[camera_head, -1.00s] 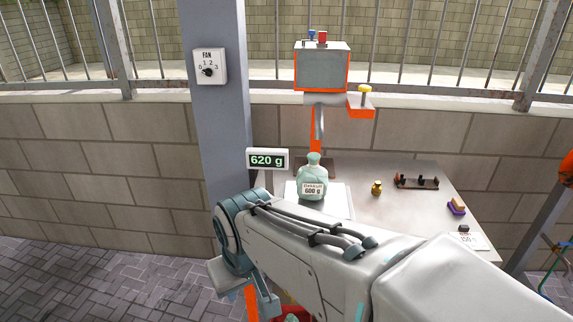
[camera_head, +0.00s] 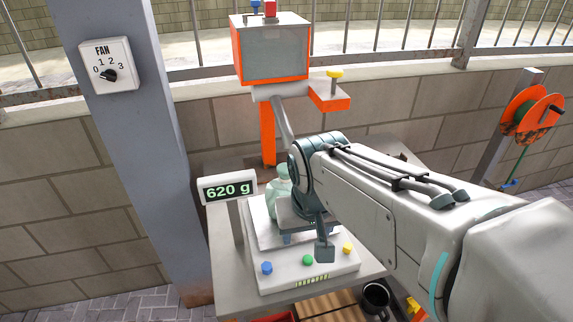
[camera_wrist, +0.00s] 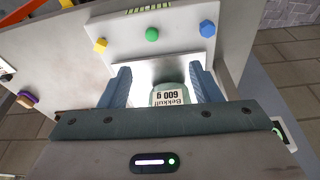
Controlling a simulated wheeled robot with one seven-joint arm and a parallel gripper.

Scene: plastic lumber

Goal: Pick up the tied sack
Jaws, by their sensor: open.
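The tied sack (camera_head: 280,178) is pale green with a narrow neck. It stands upright on the white scale (camera_head: 312,276), partly hidden behind my arm in the head view. In the wrist view the sack (camera_wrist: 170,90) shows its white "600 g" label, upside down. My gripper (camera_wrist: 163,78) is open, with one blue finger on each side of the sack in the picture. My palm hides part of the sack. I cannot tell whether the fingers touch it. The scale display (camera_head: 228,191) reads 620 g.
The scale has blue, green and yellow buttons along its front. An orange-framed screen (camera_head: 272,50) stands behind the scale. A dark mug (camera_head: 375,298) is on a lower shelf. A purple and yellow block (camera_wrist: 27,99) lies on the tabletop. A pillar with a fan dial (camera_head: 108,75) is at left.

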